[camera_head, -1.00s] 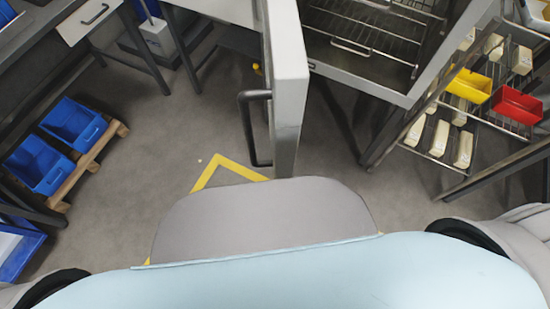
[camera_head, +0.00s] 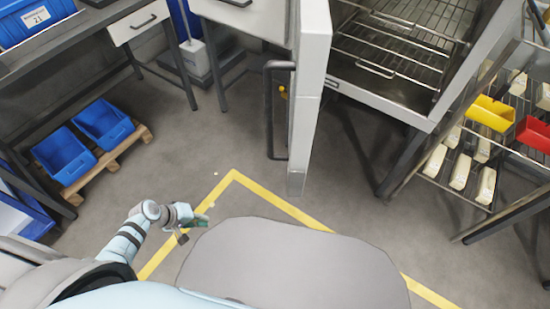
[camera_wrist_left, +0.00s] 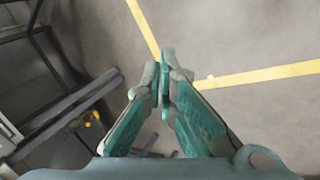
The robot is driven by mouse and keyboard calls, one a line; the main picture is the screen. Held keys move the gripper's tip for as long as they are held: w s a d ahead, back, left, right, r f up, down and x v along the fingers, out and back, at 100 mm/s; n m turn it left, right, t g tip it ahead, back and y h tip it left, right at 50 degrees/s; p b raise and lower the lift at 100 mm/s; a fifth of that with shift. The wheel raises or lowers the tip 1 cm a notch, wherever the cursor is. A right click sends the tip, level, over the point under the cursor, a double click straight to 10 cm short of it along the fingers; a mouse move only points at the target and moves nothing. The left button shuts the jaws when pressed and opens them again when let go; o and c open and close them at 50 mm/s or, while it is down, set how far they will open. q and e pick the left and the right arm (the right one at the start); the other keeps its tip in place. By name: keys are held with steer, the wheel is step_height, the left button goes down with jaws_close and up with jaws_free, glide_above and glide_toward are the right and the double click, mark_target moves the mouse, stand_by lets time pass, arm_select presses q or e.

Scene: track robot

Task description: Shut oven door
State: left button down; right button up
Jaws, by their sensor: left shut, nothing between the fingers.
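The oven door (camera_head: 308,110) is a pale grey slab standing wide open, seen nearly edge-on in the head view. A dark bar handle (camera_head: 268,112) is on its left face. The open oven (camera_head: 388,62) is to its right, with wire racks inside. My left gripper (camera_head: 203,221) is low and left of the door, over the floor and well apart from the handle. In the left wrist view its green fingers (camera_wrist_left: 165,62) meet at the tips with nothing between them. My right gripper is not in view.
A rack at the right holds a yellow bin (camera_head: 491,113), a red bin (camera_head: 534,134) and several pale blocks. Blue crates (camera_head: 102,122) sit on a pallet at left below a workbench (camera_head: 75,45). Yellow tape (camera_head: 235,172) marks the clear floor.

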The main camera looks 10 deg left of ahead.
arm_select(q)
steer(key=w+d+r+t+h+b, duration=0.2)
steer(key=w+d+r+h, duration=0.15)
steer(key=w+r, duration=0.6)
steer(key=m+g+h+b, duration=0.4)
steer(key=m+h, duration=0.2)
steer(key=h, duration=0.4)
glide_toward(271, 146)
steer(key=s+a+r, duration=0.3)
steer(key=s+r, duration=0.1)
steer(key=d, duration=0.4)
steer(key=w+d, duration=0.1)
steer(key=d, duration=0.3)
steer(key=w+d, duration=0.1)
steer(key=d, duration=0.4)
steer(key=shift+w+d, duration=0.15)
steer(key=shift+d, duration=0.15)
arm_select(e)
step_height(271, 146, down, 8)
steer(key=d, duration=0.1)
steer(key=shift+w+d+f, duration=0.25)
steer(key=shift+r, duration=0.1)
